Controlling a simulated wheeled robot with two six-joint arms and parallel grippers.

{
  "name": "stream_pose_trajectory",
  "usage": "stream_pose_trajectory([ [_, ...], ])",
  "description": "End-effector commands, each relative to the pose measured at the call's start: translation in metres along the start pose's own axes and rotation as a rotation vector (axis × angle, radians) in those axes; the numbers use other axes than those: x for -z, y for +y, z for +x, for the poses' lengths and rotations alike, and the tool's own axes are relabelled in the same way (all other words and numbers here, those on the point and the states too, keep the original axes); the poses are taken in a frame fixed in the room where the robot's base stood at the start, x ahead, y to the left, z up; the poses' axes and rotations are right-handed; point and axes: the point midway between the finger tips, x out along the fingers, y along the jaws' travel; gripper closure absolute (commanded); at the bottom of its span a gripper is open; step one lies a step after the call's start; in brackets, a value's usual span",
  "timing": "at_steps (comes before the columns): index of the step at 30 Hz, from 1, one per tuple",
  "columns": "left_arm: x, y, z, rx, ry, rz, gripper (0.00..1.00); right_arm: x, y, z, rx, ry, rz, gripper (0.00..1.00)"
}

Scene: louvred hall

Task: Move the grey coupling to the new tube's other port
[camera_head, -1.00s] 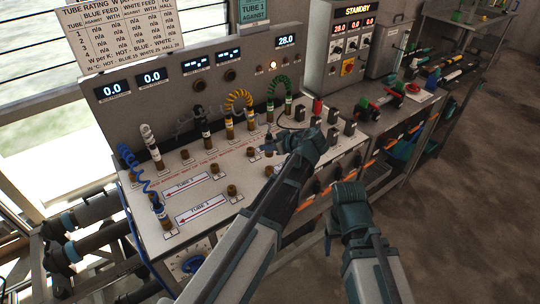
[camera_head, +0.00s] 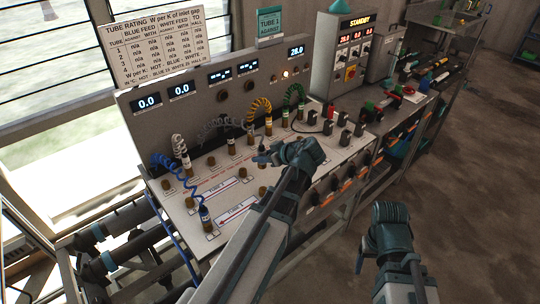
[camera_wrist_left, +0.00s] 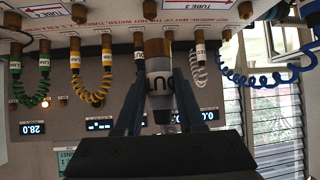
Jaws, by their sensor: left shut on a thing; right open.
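My left gripper (camera_head: 266,153) is low over the bench's white deck. A grey coiled hose (camera_head: 213,127) stands behind on the deck. The new tube is not clearly told apart; "TUBE 1" (camera_head: 236,209) and "TUBE 2" labels mark the deck. My right gripper (camera_head: 363,256) is open and empty, away from the bench.
Blue (camera_head: 176,161), white (camera_head: 179,144), yellow (camera_head: 261,104) and green (camera_head: 292,93) coiled hoses stand on nearby ports. Several black plugs (camera_head: 343,120) and a red one stand right of the left gripper. A display panel (camera_head: 215,75) rises behind. The floor at right is clear.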

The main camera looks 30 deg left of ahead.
Motion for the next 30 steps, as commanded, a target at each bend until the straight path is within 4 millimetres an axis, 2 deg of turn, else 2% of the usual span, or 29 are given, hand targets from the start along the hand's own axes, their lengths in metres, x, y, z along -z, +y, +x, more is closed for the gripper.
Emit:
stream_pose_trajectory([
  [11,-0.011,0.000,0.007,-0.001,0.000,0.001,1.00,0.001,-0.001,0.013,0.000,0.000,0.000,0.27],
  [30,-0.069,0.001,0.048,-0.001,0.000,0.001,1.00,0.005,-0.008,0.083,0.000,0.000,0.001,0.27],
])
